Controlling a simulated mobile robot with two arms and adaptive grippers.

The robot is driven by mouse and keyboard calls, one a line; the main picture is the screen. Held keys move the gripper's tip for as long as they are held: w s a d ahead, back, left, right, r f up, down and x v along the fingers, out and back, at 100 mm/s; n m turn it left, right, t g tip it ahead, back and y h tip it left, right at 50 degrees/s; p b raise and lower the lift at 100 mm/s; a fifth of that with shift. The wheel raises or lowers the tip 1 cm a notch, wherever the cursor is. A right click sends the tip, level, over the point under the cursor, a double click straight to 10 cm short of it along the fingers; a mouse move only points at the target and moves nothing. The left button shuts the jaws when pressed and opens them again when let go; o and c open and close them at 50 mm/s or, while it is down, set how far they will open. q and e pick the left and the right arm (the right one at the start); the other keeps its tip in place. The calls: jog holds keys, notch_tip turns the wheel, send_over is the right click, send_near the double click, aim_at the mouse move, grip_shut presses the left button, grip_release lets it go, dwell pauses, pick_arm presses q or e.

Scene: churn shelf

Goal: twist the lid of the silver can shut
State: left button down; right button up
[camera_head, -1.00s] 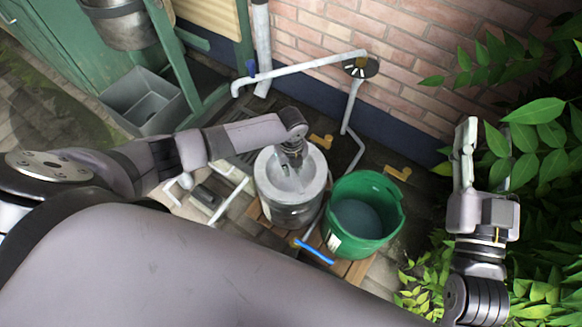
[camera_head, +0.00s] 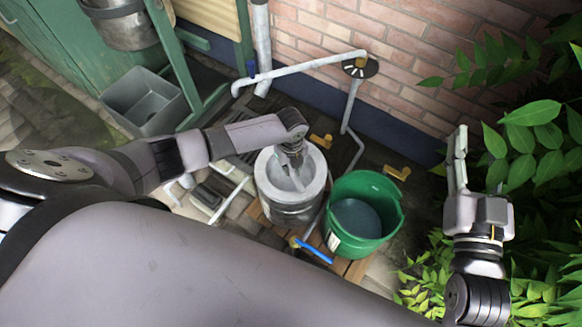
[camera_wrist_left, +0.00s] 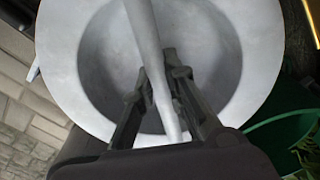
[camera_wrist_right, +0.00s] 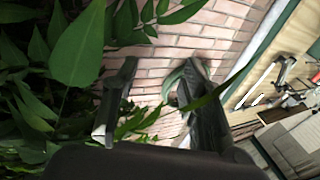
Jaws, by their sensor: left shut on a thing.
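The silver can (camera_head: 293,213) stands upright on wooden slats beside a green bucket. Its round grey lid (camera_head: 262,172) has a raised rim and a sunken middle crossed by a bar handle. My left gripper (camera_head: 290,165) reaches down onto the lid. In the left wrist view the lid (camera_wrist_left: 262,60) fills most of the picture, and my left gripper (camera_wrist_left: 160,95) is shut on the lid's bar handle (camera_wrist_left: 146,40), one finger on each side. My right gripper (camera_head: 460,150) is raised at the right by the leaves, with its fingers apart and empty in the right wrist view (camera_wrist_right: 150,95).
The green bucket (camera_head: 385,235) stands close to the can's right. A pipe (camera_head: 310,65) with a blue-handled tap runs along the brick wall behind. A grey basin (camera_head: 150,105) is at the upper left. Leafy branches (camera_head: 535,112) crowd my right gripper.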

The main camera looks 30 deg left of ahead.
pick_arm(q)
jog(key=shift+r, duration=0.1)
pick_arm(e)
jog(key=shift+f, duration=0.1)
pick_arm(q)
jog(key=shift+n+p, duration=0.35)
jog(key=shift+n, duration=0.05)
pick_arm(e)
jog(key=shift+s+d+f+g+h, duration=0.1)
jog(key=shift+d+f+g+h, duration=0.1)
jog(key=shift+f+g, duration=0.45)
jog(key=shift+d+f+g+h, duration=0.1)
jog(key=shift+f+g+h, duration=0.2)
jog(key=shift+f, duration=0.65)
pick_arm(q)
jog(key=c, duration=1.5)
grip_release()
jog(key=shift+c, duration=0.2)
pick_arm(e)
jog(key=shift+r, duration=0.15)
jog(key=shift+a, duration=0.1)
